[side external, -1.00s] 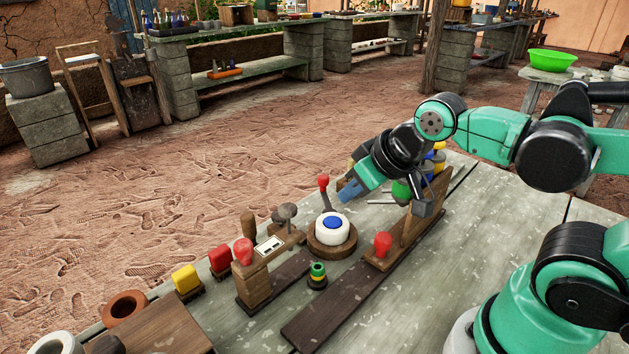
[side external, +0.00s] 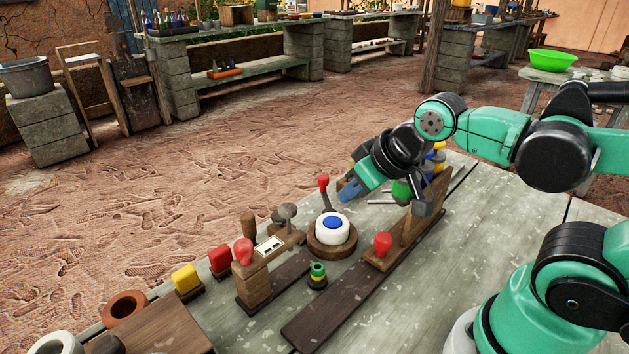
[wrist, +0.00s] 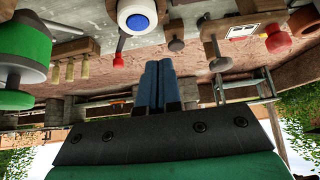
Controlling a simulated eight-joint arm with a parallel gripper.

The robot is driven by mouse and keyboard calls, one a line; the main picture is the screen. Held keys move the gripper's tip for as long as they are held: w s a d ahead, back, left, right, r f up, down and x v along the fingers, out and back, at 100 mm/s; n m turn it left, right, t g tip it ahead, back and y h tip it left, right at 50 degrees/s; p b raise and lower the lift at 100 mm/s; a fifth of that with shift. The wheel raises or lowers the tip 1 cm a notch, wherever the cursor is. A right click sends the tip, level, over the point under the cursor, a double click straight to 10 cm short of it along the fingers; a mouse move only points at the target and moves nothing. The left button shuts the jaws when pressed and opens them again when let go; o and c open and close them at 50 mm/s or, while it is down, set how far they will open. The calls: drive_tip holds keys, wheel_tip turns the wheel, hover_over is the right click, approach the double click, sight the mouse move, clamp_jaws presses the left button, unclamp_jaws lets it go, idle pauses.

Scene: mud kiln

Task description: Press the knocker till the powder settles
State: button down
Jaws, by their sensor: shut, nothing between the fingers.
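A white round body with a blue button on top (side external: 332,228) stands on a round wooden base on the table; it is likely the knocker, though I cannot be sure. It also shows at the top of the wrist view (wrist: 137,16). My gripper (side external: 347,192) has its blue fingers together and empty, above and behind the button, apart from it. In the wrist view the closed fingers (wrist: 153,66) point toward the white body, with a gap between them. I cannot make out any powder.
A red-knobbed lever (side external: 323,184) stands just behind the white body. A wooden block with a red knob (side external: 243,252) is to its left, and another red knob (side external: 382,244) is to its right.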

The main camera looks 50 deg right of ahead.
drive_tip(key=shift+w, duration=0.1)
idle(0.3)
drive_tip(key=w+a+r+n+t+y, duration=0.1)
drive_tip(key=w+a+n+y, duration=0.1)
drive_tip(key=w+n, duration=0.9)
drive_tip(key=shift+w+r+t, duration=0.35)
drive_tip(key=shift+w+t, duration=0.05)
drive_tip(key=shift+w, duration=0.35)
drive_tip(key=shift+a, duration=0.1)
drive_tip(key=shift+f, duration=4.4)
drive_tip(key=shift+f, duration=0.15)
drive_tip(key=shift+f, duration=0.3)
